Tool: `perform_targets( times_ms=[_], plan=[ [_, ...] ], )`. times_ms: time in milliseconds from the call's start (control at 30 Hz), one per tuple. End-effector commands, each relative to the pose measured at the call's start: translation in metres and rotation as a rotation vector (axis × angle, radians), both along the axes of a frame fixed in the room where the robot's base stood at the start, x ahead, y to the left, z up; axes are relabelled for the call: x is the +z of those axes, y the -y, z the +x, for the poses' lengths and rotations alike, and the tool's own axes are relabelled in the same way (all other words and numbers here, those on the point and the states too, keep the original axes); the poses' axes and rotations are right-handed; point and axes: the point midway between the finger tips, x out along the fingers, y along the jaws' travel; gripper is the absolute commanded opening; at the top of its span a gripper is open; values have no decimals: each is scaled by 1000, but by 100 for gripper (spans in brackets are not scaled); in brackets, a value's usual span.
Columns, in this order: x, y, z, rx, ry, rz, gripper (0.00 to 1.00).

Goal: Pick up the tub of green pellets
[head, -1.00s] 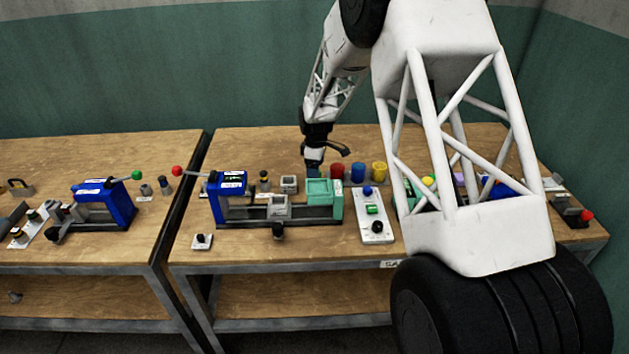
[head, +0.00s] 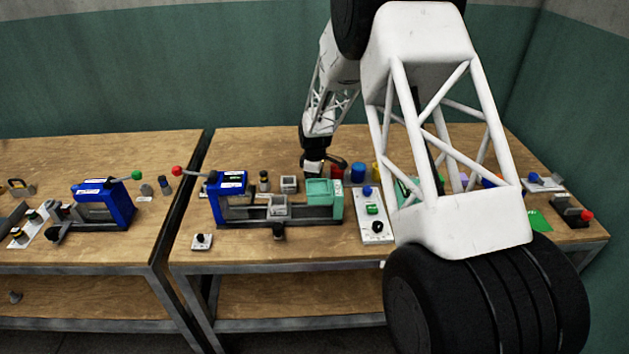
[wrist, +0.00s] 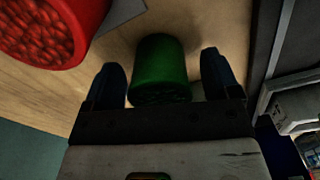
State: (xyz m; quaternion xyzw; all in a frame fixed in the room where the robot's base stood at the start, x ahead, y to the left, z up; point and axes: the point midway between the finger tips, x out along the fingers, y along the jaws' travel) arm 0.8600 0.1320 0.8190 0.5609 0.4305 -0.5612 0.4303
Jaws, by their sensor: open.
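The tub of green pellets (wrist: 162,60) shows in the wrist view between the two fingers of my open gripper (wrist: 165,80). One dark finger is on each side of it, with a small gap visible to each. In the head view, my gripper (head: 316,172) is low over the table, behind the blue and green press and left of the red tub. The green tub cannot be made out there; the gripper and press hide that spot.
A red tub (head: 337,172), with red pellets in the wrist view (wrist: 50,30), stands close beside the green one. A blue tub (head: 358,172) and a partly hidden yellow tub (head: 376,171) follow to the right. The press (head: 325,200) and a control panel (head: 373,215) stand in front.

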Motion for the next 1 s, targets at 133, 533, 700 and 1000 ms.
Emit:
perform_targets(
  times_ms=[133, 533, 700, 1000],
  plan=[
    [-1, 0, 0, 0, 0, 0, 82],
    [0, 0, 0, 0, 0, 0, 82],
    [0, 0, 0, 0, 0, 0, 56],
    [0, 0, 0, 0, 1, 0, 28]
  ],
)
